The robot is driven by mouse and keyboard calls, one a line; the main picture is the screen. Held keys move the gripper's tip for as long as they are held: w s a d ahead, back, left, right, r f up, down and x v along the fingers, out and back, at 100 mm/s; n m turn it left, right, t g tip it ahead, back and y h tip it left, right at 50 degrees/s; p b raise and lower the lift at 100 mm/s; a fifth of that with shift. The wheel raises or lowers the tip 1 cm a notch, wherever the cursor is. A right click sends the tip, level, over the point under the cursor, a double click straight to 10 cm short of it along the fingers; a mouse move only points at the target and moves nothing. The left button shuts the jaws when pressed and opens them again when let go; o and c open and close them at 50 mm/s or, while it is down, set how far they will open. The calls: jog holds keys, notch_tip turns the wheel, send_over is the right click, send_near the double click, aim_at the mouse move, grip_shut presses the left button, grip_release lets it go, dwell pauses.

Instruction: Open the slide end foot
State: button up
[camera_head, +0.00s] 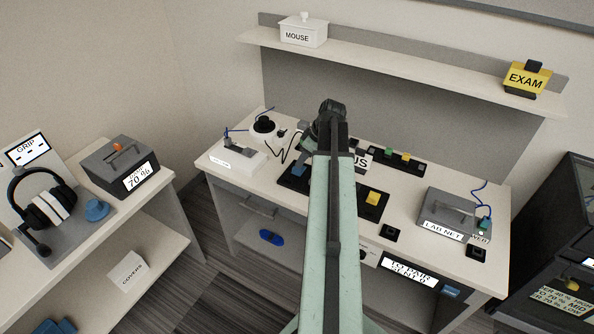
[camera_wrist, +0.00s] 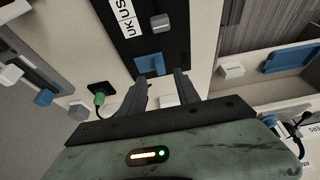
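I cannot tell for certain which part is the slide end foot. In the wrist view, a black panel (camera_wrist: 178,45) with a UK/US label carries a blue tab (camera_wrist: 150,64) and a grey knob (camera_wrist: 160,22). My gripper (camera_wrist: 160,77) is open, with a gap between its fingers. The blue tab shows just beyond the fingertips, nearer the left finger; I cannot tell whether they touch. Nothing shows gripped.
The desk (camera_head: 415,215) also holds a grey LAB NET box (camera_head: 447,213) at right, a yellow block (camera_head: 373,198) right of my arm, and a white device (camera_head: 238,154) at left. A shelf (camera_head: 400,68) runs above. A headset (camera_head: 47,207) is on the left table.

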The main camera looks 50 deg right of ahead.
aim_at(297, 169)
jog(key=b+x, duration=0.4)
jog(key=x, duration=0.2)
jog(key=shift+f+b, duration=0.1)
jog(key=shift+b, duration=0.2)
